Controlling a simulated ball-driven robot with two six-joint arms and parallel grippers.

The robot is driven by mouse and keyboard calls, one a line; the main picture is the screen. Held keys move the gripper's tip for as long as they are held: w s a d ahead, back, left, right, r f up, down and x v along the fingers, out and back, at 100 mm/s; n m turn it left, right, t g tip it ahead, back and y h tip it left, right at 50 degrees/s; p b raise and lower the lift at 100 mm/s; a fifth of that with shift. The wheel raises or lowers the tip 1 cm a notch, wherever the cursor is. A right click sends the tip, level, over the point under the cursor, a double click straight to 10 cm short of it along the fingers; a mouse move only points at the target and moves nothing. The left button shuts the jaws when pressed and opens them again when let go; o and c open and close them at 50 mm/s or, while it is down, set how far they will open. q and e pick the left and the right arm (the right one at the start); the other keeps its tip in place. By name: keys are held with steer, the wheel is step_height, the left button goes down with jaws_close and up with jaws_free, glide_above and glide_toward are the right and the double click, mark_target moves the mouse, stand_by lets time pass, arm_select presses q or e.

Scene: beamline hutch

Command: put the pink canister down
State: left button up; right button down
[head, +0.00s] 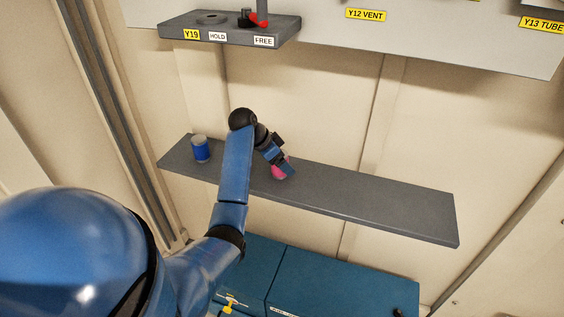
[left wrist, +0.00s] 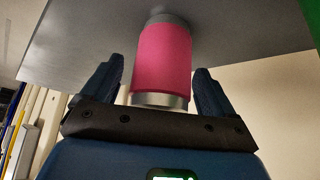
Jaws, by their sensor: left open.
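The pink canister (head: 280,172) is at the grey shelf (head: 370,205), partly hidden by my left gripper (head: 281,166) in the head view. In the left wrist view the pink canister (left wrist: 162,62) shows between the two fingers of my left gripper (left wrist: 160,85), with a visible gap on each side. Its grey end meets the shelf surface (left wrist: 90,38) in that view. My left gripper is open around the canister. My right gripper is in neither view.
A blue canister (head: 201,149) stands on the shelf's left part. The shelf's right part is bare. A smaller grey ledge (head: 230,28) with labels is above. Blue cabinets (head: 320,285) are below the shelf.

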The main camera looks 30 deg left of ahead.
arm_select(q)
steer(key=b+v, duration=0.1)
steer(key=v, duration=0.4)
steer(key=shift+s+a+r, duration=0.15)
steer(key=shift+r, duration=0.1)
steer(key=shift+p+v, duration=2.4)
steer(key=shift+v, duration=0.55)
